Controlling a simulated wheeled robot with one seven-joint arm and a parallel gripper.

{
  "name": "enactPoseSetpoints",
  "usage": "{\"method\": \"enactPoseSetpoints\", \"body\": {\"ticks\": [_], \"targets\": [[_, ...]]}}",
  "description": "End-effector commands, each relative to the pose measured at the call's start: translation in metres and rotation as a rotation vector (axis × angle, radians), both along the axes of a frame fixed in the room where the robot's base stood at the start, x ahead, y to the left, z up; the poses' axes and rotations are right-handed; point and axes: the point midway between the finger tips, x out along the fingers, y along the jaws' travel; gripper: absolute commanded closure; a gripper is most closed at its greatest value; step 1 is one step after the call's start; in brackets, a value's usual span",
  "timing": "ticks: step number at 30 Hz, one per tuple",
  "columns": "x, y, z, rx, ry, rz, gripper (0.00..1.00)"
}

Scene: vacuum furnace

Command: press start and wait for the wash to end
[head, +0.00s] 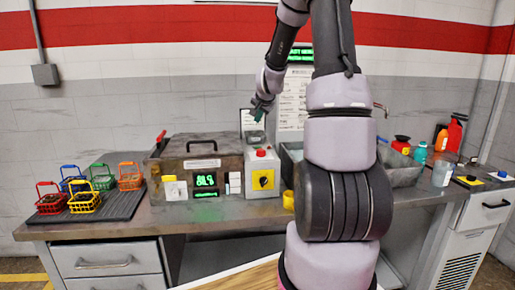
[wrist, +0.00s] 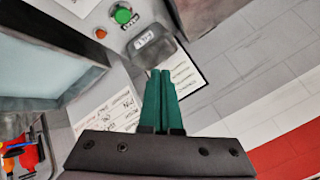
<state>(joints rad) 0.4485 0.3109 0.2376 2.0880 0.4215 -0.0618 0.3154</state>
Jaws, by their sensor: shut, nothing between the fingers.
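My gripper (head: 258,113) is raised over the back of the bench, pointing down toward the wall side. In the wrist view its two teal fingers (wrist: 161,80) are shut together and empty. Ahead of them is a grey panel with a round green button (wrist: 123,14), with a small label beside it that I cannot read for certain. A small orange button or lamp (wrist: 101,33) is next to it. The fingertips are apart from the green button, below a grey labelled box (wrist: 152,45). In the head view my arm hides much of this area; a green-lit display (head: 300,53) shows behind it, its text unclear.
A lidded metal tank (head: 195,148) with a green readout stands left of centre. Several coloured baskets (head: 84,200) stand on a dark mat at left. Bottles (head: 420,152) stand at right.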

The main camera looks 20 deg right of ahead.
Motion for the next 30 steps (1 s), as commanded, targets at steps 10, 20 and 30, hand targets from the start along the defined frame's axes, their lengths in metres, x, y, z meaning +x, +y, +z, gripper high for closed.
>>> {"method": "enactPoseSetpoints", "body": {"ticks": [10, 20, 30], "targets": [[-0.001, 0.0, -0.037, 0.002, 0.005, 0.0, 1.0], [0.0, 0.0, -0.077, 0.0, 0.003, 0.001, 1.0], [0.0, 0.0, -0.087, 0.001, 0.001, 0.001, 1.0]]}}
